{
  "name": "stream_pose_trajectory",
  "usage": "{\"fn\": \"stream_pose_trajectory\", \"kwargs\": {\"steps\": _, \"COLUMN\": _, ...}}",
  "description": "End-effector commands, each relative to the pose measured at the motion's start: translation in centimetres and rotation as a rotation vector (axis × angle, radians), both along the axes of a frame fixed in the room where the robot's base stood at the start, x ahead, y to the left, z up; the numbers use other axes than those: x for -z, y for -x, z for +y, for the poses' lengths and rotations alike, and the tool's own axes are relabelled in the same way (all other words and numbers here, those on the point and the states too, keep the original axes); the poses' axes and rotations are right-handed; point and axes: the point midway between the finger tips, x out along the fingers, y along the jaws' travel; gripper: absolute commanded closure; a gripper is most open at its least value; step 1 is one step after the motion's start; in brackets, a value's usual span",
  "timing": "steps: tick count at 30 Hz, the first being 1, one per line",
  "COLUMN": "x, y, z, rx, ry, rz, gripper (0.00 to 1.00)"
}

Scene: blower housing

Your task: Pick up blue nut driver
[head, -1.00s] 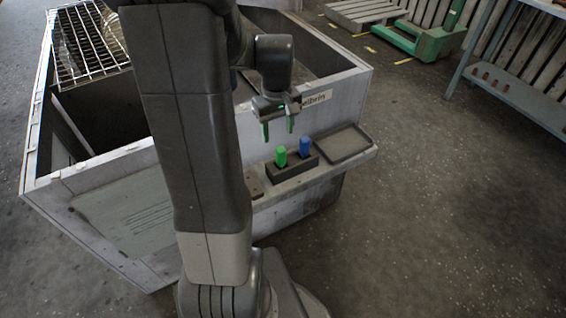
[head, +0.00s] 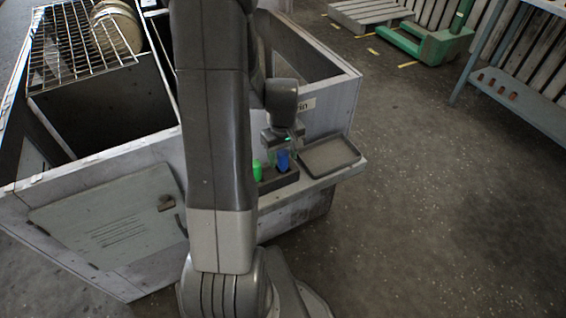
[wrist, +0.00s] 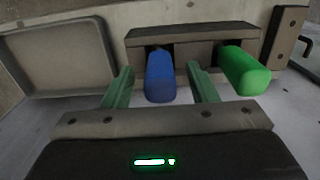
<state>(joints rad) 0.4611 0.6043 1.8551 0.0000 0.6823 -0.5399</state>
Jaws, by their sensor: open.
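The blue nut driver (head: 282,160) stands upright in a dark holder block (head: 279,178) on the ledge of the housing. Its blue handle (wrist: 160,77) shows between my two fingers in the wrist view. My gripper (head: 283,156) is open, with one green finger on each side of the handle. In the wrist view my gripper (wrist: 160,90) shows a gap between each finger and the handle. A green-handled tool (head: 257,170) stands in the same block, partly behind my arm, and shows right of my fingers in the wrist view (wrist: 245,70).
A shallow grey tray (head: 330,155) lies on the ledge right of the block. The housing's open box (head: 100,150) with a wire grid (head: 75,50) is to the left. The floor at right is clear up to a blue-grey bench (head: 520,95).

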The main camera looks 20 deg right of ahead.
Motion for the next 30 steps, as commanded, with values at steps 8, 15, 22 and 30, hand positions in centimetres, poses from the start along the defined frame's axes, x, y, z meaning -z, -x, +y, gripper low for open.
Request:
{"fn": "stream_pose_trajectory", "kwargs": {"steps": 8, "x": 1.0, "y": 0.0, "z": 0.0, "rx": 0.000, "ry": 0.000, "rz": -0.001, "gripper": 0.47}}
{"fn": "stream_pose_trajectory", "kwargs": {"steps": 15, "x": 1.0, "y": 0.0, "z": 0.0, "rx": 0.000, "ry": 0.000, "rz": 0.000, "gripper": 0.79}}
{"fn": "stream_pose_trajectory", "kwargs": {"steps": 22, "x": 1.0, "y": 0.0, "z": 0.0, "rx": 0.000, "ry": 0.000, "rz": -0.001, "gripper": 1.00}}
{"fn": "stream_pose_trajectory", "kwargs": {"steps": 30, "x": -0.8, "y": -0.1, "z": 0.0, "rx": 0.000, "ry": 0.002, "rz": -0.004, "gripper": 1.00}}
